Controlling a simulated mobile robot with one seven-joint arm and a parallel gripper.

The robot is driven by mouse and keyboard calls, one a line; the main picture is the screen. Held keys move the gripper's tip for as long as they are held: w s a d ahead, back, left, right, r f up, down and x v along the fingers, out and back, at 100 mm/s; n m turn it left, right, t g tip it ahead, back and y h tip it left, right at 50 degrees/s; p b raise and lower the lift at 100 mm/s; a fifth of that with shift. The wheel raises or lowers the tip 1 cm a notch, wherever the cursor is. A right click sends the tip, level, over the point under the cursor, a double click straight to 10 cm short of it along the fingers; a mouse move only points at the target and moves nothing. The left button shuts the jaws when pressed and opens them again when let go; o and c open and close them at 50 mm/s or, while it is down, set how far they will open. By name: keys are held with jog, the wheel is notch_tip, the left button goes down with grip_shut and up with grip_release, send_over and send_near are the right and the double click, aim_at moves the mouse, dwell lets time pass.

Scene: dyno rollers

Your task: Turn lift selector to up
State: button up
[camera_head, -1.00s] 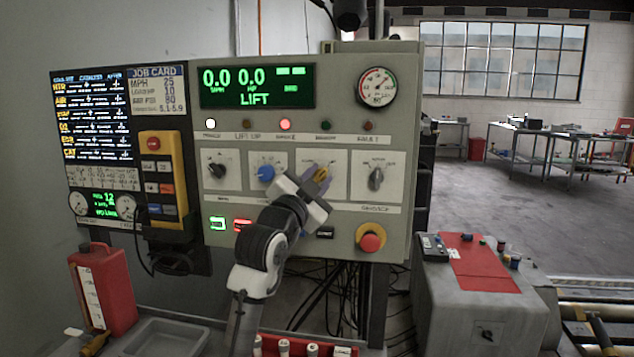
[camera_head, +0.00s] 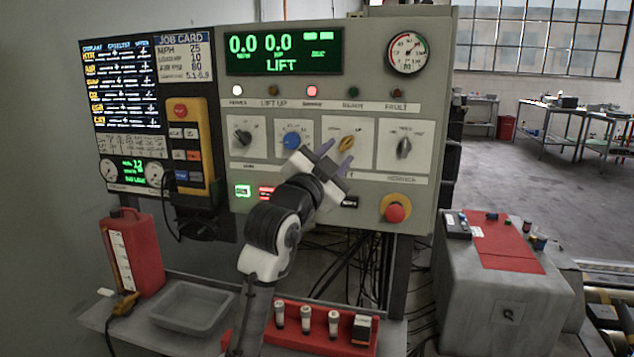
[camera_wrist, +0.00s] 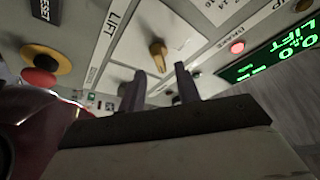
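The lift selector is a yellow knob (camera_head: 346,143) on a white plate, third from the left in the panel's row of selectors. In the wrist view the yellow knob (camera_wrist: 158,54) stands beyond the fingertips, beside a plate label reading LIFT. In the head view it looks tilted, but its exact setting cannot be read. My gripper (camera_head: 335,157) is in front of the panel, just below the knob; its two fingers also show in the wrist view (camera_wrist: 157,80). The fingers are apart, with nothing visible between them. They appear clear of the knob.
A blue knob (camera_head: 291,140) is left of the selector and a grey knob (camera_head: 404,147) right. A red emergency stop (camera_head: 395,212) sits lower right. The display (camera_head: 284,53) reads LIFT. A red rack (camera_head: 320,328) with several small items lies below my arm.

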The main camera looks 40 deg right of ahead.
jog(key=b+v, duration=0.2)
jog(key=v, duration=0.8)
jog(key=shift+s+d, duration=0.1)
